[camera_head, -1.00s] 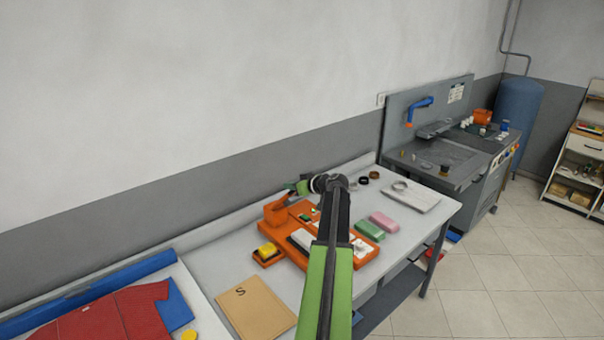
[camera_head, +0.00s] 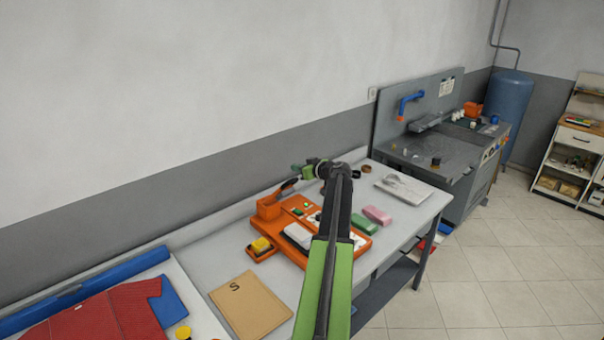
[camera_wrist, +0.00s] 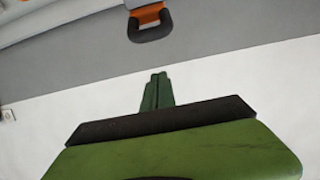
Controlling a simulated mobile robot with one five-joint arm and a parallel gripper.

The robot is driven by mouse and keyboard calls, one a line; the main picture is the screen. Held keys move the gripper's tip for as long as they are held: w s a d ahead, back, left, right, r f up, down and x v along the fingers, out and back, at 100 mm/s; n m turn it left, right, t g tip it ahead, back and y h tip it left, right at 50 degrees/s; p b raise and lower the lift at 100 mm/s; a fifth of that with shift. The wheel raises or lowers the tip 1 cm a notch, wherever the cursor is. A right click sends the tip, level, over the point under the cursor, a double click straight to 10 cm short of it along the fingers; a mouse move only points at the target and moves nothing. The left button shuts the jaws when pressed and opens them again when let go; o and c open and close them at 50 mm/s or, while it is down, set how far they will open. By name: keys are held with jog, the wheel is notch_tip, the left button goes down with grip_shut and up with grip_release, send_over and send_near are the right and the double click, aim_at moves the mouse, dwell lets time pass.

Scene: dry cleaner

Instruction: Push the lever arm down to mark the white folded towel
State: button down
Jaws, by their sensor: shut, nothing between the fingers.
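The orange marking machine (camera_head: 268,208) stands on the table. Its lever arm (camera_head: 286,187) tilts up to the right from the orange block and ends in a dark handle. The white folded towel (camera_head: 298,235) lies on the machine's orange base, partly hidden by my arm. My gripper (camera_head: 302,172) is shut and empty, just above and right of the lever's end, with its tips pointing left. In the wrist view, my green fingers (camera_wrist: 157,92) are closed together. The dark loop handle (camera_wrist: 150,30) with an orange part shows beyond them, apart from the tips.
A yellow-topped block (camera_head: 261,246) sits left of the towel. Green (camera_head: 363,225) and pink (camera_head: 377,215) folded pieces lie to the right. A brown envelope (camera_head: 250,304) and red garment (camera_head: 100,318) lie at the front left. The wall (camera_head: 200,110) runs close behind the table.

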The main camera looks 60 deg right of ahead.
aim_at(294, 181)
jog(key=f+b, duration=0.1)
jog(key=w+f+b, duration=0.1)
jog(key=f+b, duration=0.1)
jog(key=w+f+b, duration=0.1)
jog(key=shift+w+d+f, duration=0.15)
jog(key=shift+d+f, duration=0.15)
jog(key=shift+f, duration=0.1)
